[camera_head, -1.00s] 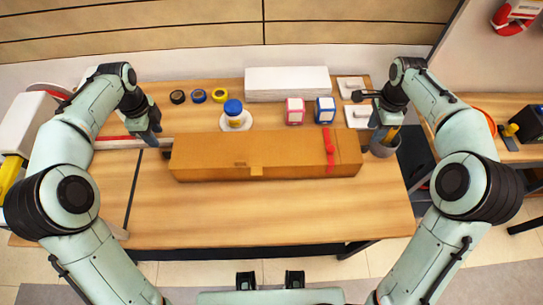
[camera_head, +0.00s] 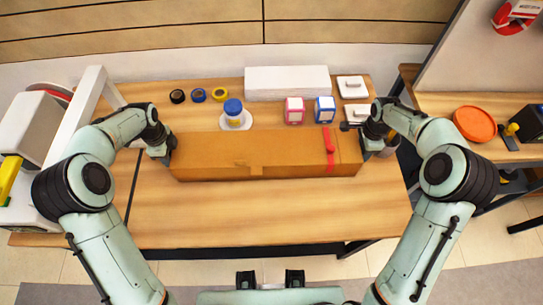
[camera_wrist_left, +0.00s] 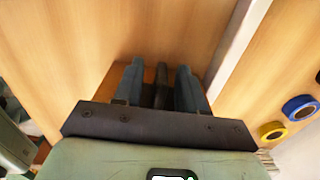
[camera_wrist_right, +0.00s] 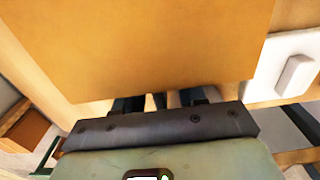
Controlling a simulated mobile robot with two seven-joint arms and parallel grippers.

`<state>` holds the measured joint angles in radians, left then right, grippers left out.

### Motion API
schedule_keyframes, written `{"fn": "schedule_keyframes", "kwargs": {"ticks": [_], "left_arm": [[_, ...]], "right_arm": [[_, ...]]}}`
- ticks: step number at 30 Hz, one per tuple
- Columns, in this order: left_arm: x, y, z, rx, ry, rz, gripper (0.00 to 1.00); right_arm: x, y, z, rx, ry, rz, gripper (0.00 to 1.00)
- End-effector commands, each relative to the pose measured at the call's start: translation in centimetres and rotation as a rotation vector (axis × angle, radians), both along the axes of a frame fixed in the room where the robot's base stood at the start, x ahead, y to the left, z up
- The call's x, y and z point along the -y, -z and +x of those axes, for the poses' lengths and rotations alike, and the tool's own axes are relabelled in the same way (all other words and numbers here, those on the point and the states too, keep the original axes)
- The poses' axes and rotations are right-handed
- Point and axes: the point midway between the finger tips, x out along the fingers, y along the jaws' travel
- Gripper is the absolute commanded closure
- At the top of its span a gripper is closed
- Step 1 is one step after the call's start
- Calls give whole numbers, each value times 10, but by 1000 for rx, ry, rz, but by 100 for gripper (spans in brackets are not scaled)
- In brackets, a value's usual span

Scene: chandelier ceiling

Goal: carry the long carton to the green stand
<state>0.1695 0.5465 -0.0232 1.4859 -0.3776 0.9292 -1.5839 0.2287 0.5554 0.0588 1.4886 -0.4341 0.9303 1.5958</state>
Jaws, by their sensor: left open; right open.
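The long carton (camera_head: 250,152) is a brown closed box with a red band near its right end. It lies lengthwise across the wooden table. My left gripper (camera_head: 171,149) is open at the carton's left end; in the left wrist view its parted fingers (camera_wrist_left: 158,72) have a dark piece between them. My right gripper (camera_head: 362,143) is open at the carton's right end. In the right wrist view the carton (camera_wrist_right: 140,45) fills the upper middle and hides the fingertips. I cannot tell whether either gripper touches the carton. I make out no green stand in these views.
Behind the carton are a blue-lidded jar (camera_head: 233,110), a pink box (camera_head: 294,110), a blue box (camera_head: 325,109), a white block (camera_head: 287,82) and several tape rolls (camera_head: 198,95). The table front (camera_head: 250,215) is clear. A side table with an orange dish (camera_head: 475,124) stands right.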

Motion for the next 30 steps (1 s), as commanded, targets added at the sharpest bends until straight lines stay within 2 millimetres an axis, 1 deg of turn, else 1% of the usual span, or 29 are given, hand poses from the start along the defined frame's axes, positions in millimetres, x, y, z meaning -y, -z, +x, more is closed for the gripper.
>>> {"fn": "schedule_keyframes", "kwargs": {"ticks": [5,6,8,9,10,17,23,26,30], "left_arm": [[0,0,0,0,0,0,60],[0,0,0,0,0,0,63],[0,0,0,0,0,0,82],[0,0,0,0,0,0,95],[0,0,0,0,0,0,100],[0,0,0,0,0,0,100],[0,-4,2,3,0,0,100],[0,-11,4,8,0,0,100],[0,-30,12,20,0,0,100]], "right_arm": [[0,0,0,0,0,0,60],[0,0,0,0,0,0,63],[0,0,0,0,0,0,82],[0,0,0,0,0,0,95],[0,0,0,0,0,0,100],[0,0,0,0,0,0,100],[0,-4,2,4,0,0,100],[0,-12,5,8,0,0,100],[0,-30,13,20,0,0,100]]}}
